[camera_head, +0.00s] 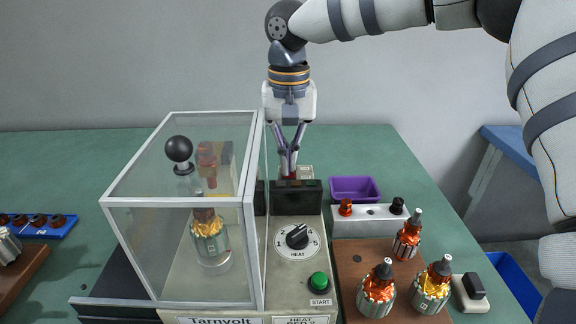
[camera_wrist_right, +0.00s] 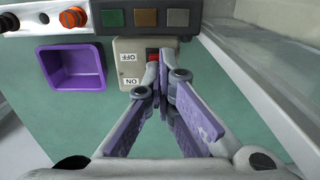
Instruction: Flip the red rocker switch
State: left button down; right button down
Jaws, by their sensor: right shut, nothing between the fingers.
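The red rocker switch (camera_wrist_right: 153,55) sits in a beige plate (camera_wrist_right: 129,58) marked OFF and ON in the right wrist view. In the head view it is mostly hidden behind a black block. My left gripper is out of view.
A clear case (camera_head: 152,240) stands left of the switch. The console has a black HEAT knob (camera_head: 297,237) and a green START button (camera_head: 319,282). A purple tray (camera_head: 354,189) lies close on the right. Several copper-wound armatures (camera_head: 377,290) stand on a brown board.

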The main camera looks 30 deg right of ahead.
jog(key=shift+r+p, duration=0.45)
jog(key=shift+r, duration=2.9)
